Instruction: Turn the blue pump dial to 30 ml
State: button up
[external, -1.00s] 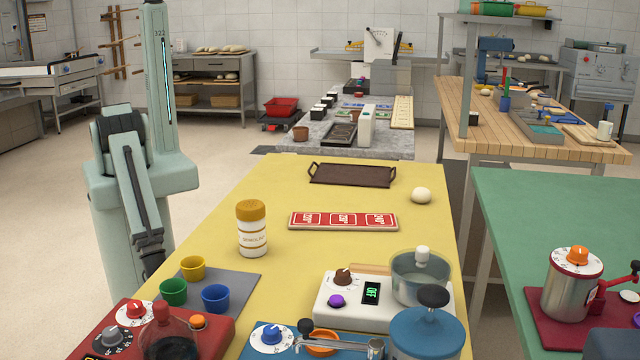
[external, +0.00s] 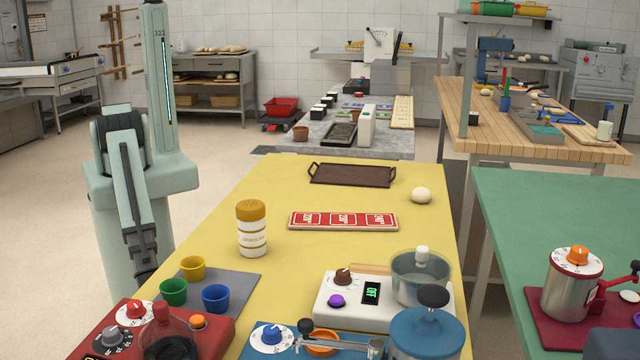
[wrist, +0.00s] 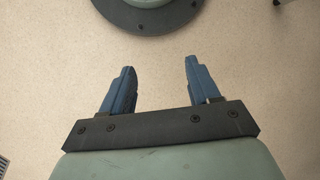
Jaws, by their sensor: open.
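The blue pump dial (external: 272,336) sits on a white numbered plate at the left of a blue pump base (external: 262,353) near the front edge of the yellow table. Its exact setting is too small to read. A blue-lidded vessel (external: 428,335) and a metal spout (external: 345,342) stand to its right, with an orange cup (external: 322,342) by the spout. My gripper (wrist: 160,82) is open and empty above bare floor in the wrist view. In the external view my arm is at the left, beside the table and well away from the dial.
A red unit (external: 150,330) with dials stands left of the pump. A white unit (external: 385,290) with a brown knob and a pot is behind it. Small cups on a grey mat (external: 235,283) and a shaker (external: 251,230) stand farther left.

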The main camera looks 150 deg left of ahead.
jog(key=w+d+r+t, duration=0.1)
jog(key=w+d+r, duration=0.1)
jog(key=w+d, duration=0.35)
jog(key=w+d+r+n+t+y, duration=0.1)
jog(key=w+d, duration=0.1)
jog(key=w, duration=0.7)
jog(key=w+d+r, duration=0.2)
jog(key=w+d, duration=0.1)
jog(key=w, duration=0.4)
jog(key=w+d+r+n+t+y, duration=0.1)
jog(key=w+d+r+t, duration=0.2)
jog(key=w+d+r, duration=1.15)
jog(key=w+d+r+m+t, duration=0.1)
jog(key=w+d+r+t, duration=0.3)
jog(key=w+r, duration=0.9)
jog(key=w+d+r+t, duration=0.2)
jog(key=w+d+r, duration=0.65)
jog(key=r, duration=0.75)
notch_tip(320, 180, up, 8)
jog(key=r+n+g+h, duration=0.1)
jog(key=n+g+h, duration=0.2)
jog(key=n+g, duration=0.4)
send_over(271, 329)
jog(key=t, duration=0.1)
jog(key=shift+n, duration=0.3)
notch_tip(271, 329, down, 14)
jog(key=shift+r, duration=0.1)
